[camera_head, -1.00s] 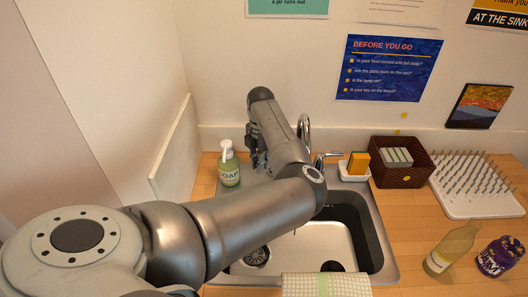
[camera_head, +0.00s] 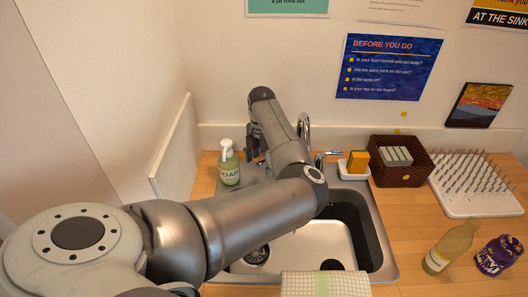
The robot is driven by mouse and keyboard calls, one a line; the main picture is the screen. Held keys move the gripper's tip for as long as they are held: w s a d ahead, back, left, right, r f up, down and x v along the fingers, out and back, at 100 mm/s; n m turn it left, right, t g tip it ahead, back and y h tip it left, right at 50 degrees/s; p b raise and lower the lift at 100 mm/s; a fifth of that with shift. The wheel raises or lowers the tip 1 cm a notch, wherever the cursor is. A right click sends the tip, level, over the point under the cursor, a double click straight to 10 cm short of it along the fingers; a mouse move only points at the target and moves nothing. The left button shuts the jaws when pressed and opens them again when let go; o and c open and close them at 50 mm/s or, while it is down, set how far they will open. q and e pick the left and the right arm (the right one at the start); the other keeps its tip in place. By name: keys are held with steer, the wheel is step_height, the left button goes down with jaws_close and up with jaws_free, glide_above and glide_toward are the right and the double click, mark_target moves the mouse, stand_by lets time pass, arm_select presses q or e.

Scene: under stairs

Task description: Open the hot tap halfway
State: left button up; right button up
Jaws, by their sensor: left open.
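The sink tap's curved chrome spout (camera_head: 304,127) rises behind the sink (camera_head: 305,245), partly hidden by my left arm. A chrome lever (camera_head: 328,155) sticks out to the right of the spout. The hot tap's lever is not clearly visible; my left gripper and forearm cover most of the area left of the spout. My left gripper (camera_head: 254,149) is open, pointing down at the sink's back left corner, just right of the soap bottle. I cannot tell whether it touches a lever. My right gripper is out of view.
A green soap bottle (camera_head: 229,165) stands close left of the gripper. A sponge holder (camera_head: 353,170), brown basket (camera_head: 404,175) and white drying rack (camera_head: 470,198) stand right of the tap. A cloth (camera_head: 325,284) hangs at the sink's front. Walls close off the left and back.

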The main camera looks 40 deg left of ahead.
arm_select(q)
step_height(320, 180, up, 7)
steer(key=p, duration=0.6)
steer(key=shift+r+p, duration=0.1)
steer(key=shift+p, duration=0.3)
